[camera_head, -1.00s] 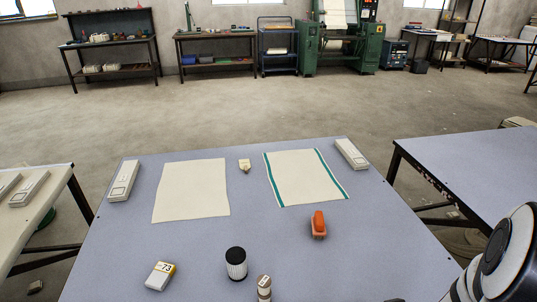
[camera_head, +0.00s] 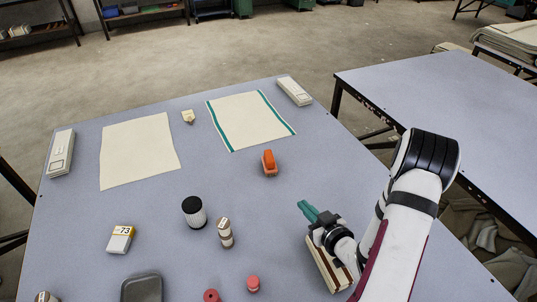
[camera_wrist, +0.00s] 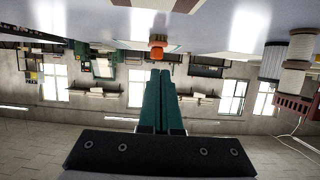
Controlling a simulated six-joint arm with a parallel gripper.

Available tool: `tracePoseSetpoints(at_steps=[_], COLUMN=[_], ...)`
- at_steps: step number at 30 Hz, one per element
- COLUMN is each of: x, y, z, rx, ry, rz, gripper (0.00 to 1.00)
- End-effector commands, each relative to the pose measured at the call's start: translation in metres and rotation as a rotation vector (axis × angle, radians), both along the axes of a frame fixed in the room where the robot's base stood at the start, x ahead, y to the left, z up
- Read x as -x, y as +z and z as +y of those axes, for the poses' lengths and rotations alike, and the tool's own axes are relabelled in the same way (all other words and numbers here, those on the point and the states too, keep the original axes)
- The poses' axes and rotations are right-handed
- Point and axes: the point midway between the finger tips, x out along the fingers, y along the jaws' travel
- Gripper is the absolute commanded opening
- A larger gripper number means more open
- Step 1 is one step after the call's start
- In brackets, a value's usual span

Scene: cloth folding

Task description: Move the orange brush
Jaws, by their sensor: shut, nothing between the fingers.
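The orange brush (camera_head: 269,163) lies on the blue-grey table (camera_head: 235,178), in front of the cream cloth with green edges. It also shows in the wrist view (camera_wrist: 157,47), small and just beyond the fingertips. My gripper (camera_head: 308,208) is to the right of the brush and nearer the front, apart from it. In the wrist view its two teal fingers (camera_wrist: 159,76) lie together with nothing between them.
A green-edged cloth (camera_head: 250,119) and a plain cream cloth (camera_head: 139,151) lie flat at the back. A ribbed black-topped jar (camera_head: 194,212), a spool (camera_head: 225,233) and a small box (camera_head: 120,239) stand left of my gripper. A striped block (camera_head: 328,268) lies under my gripper.

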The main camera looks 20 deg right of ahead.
Motion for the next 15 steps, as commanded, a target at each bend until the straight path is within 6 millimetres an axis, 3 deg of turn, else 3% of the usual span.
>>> tracePoseSetpoints(at_steps=[15], x=[-0.115], y=[0.001], z=[0.001], rx=[0.000], ry=[0.002], rz=[-0.002], gripper=[0.00])
